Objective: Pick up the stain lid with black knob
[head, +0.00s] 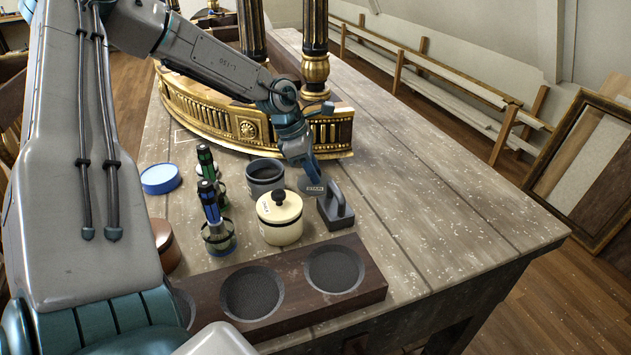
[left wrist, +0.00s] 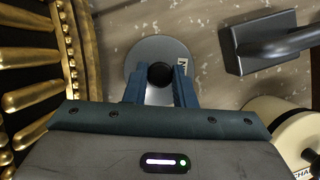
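The stain lid (head: 309,189) is a small grey disc with a label, low over or on the table right of an open grey pot. In the left wrist view the lid (left wrist: 158,50) shows from above with its round black knob (left wrist: 160,74) in the middle. My left gripper (head: 312,170) points down at the lid. In the left wrist view its two blue fingers (left wrist: 160,84) stand close on either side of the knob and appear to touch it. I cannot tell whether the lid is clear of the table. My right gripper is not in view.
A cream pot with a black-knobbed lid (head: 279,215) and a dark block with a handle (head: 336,207) stand close by. The open grey pot (head: 265,178) is just left. A gilt stand (head: 220,118) rises behind. A wooden tray with round wells (head: 372,283) lies in front.

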